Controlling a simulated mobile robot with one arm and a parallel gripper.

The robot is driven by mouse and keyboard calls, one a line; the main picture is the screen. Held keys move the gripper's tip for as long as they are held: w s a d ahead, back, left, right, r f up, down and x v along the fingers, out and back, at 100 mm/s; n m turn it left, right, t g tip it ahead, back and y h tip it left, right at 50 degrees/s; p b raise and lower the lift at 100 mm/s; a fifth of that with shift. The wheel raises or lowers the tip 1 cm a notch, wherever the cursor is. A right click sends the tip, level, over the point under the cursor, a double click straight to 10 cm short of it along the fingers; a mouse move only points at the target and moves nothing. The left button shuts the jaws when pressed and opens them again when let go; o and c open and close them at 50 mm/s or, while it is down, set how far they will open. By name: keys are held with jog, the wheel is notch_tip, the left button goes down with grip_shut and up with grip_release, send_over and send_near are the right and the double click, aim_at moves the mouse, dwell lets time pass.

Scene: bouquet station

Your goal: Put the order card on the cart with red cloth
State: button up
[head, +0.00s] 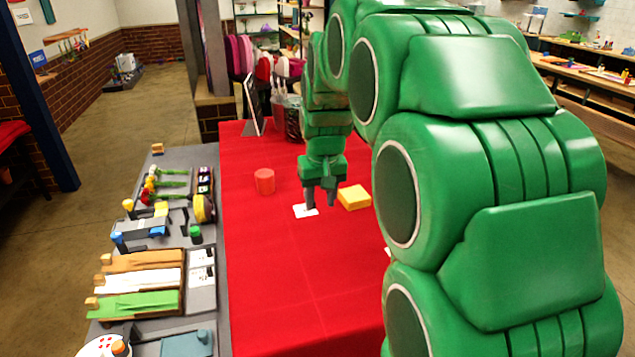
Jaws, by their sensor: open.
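A small white card (302,211) lies flat on the red cloth (280,260), just below and left of my gripper. I cannot read what is on it. My gripper (320,203) is open, pointing down over the cloth, with one finger over the card's right edge in this view. I cannot tell whether the finger touches the card. My green arm covers the right part of the cloth. A sliver of another white thing (388,252) shows at the arm's edge, mostly hidden.
A yellow block (354,197) lies just right of my gripper, and a red cylinder (264,181) stands to its left. A dark framed panel (253,104) and a dark bin (293,120) stand at the back. A grey bench (205,320) with flowers, tools and ribbons adjoins the cloth's left side.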

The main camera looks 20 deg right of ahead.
jog(key=s+a+f+g, duration=0.1)
jog(key=s, duration=1.6)
jog(key=s+a+f+g, duration=0.1)
jog(key=s+a+g, duration=0.1)
jog(key=s, duration=1.6)
jog(key=shift+s+a+f, duration=0.25)
jog(key=shift+a+f, duration=0.05)
jog(key=shift+f, duration=0.05)
